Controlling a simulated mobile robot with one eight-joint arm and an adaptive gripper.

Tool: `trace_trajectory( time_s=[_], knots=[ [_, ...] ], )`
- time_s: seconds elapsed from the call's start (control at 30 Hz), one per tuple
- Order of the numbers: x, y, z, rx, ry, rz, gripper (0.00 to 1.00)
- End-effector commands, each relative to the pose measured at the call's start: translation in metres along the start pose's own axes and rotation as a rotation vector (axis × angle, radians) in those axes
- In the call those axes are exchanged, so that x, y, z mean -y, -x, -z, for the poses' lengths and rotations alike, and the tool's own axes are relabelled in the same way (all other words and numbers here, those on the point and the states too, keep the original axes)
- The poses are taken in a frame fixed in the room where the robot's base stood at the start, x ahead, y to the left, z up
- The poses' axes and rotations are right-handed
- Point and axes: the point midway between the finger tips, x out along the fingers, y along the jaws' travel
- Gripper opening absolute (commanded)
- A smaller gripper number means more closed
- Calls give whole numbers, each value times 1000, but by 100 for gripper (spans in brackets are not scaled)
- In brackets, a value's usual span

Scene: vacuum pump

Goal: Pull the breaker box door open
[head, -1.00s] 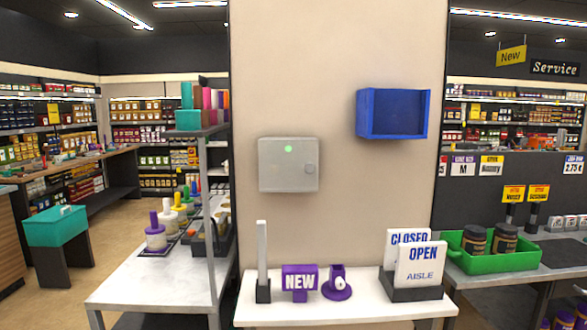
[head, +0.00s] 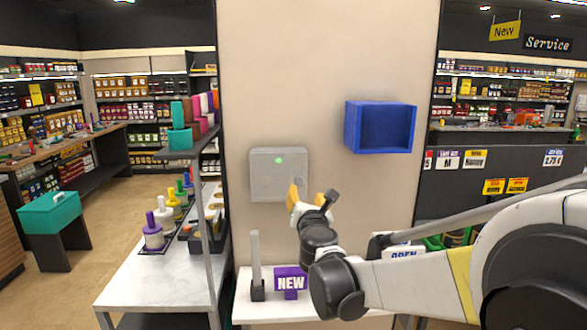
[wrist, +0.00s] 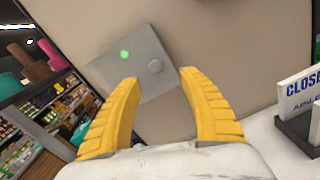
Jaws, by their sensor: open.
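The grey breaker box (head: 271,166) is fixed to the beige wall, with a green light on its front. Its door looks shut. My gripper (head: 309,196) has yellow fingers and is open and empty. In the head view it covers the lower right corner of the box and hides the knob. In the wrist view my gripper (wrist: 160,78) has its fingers on both sides of the box's lower part; I cannot tell whether they touch it.
A blue open box (head: 380,127) hangs on the wall to the right. A metal shelf post (head: 205,240) stands at left. My arm hides part of the table.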

Motion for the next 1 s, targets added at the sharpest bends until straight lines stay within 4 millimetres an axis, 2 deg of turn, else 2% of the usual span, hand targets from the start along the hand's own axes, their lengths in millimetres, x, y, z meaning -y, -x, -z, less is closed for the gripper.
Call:
trace_trajectory(
  time_s=[0.1, 0.23, 0.5, 0.63, 0.8, 1.0],
  knots=[
    [-9, -10, 4, 3, 71, -24, 49],
    [-9, -26, 6, 3, 77, -25, 49],
    [-10, -79, 5, 3, 73, -23, 49],
    [-10, -99, 5, 3, 72, -23, 49],
    [-11, -112, 4, 3, 72, -23, 49],
    [-11, -114, 3, 3, 71, -23, 49]
  ],
)
